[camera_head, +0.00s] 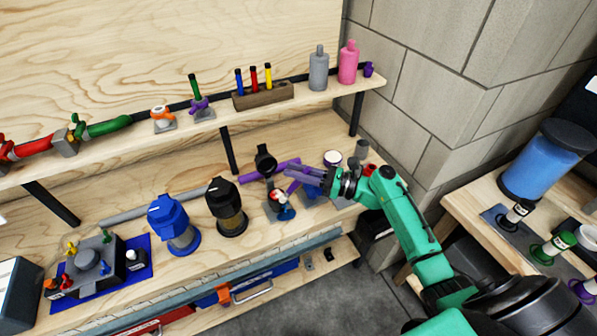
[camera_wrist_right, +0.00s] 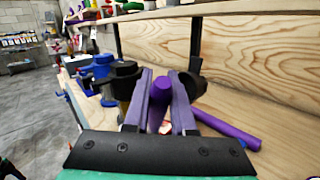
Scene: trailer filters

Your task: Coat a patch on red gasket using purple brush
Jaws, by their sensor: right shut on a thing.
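My right gripper (camera_head: 306,174) reaches in from the right over the bench, its purple fingers pointing left. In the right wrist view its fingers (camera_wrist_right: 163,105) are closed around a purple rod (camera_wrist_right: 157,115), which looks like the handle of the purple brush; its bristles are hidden. A second purple bar (camera_wrist_right: 226,128) lies behind and right of the fingers, and it also shows in the head view (camera_head: 262,172). A small red part (camera_head: 370,169) stands beside my right wrist; I cannot tell whether it is the red gasket. My left gripper is not in view.
On the bench left of the gripper stand a black-capped filter (camera_head: 226,207) and a blue filter (camera_head: 174,225). A shelf above holds a pink bottle (camera_head: 348,62) and a grey bottle (camera_head: 318,70). A side table (camera_head: 462,198) stands at the right.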

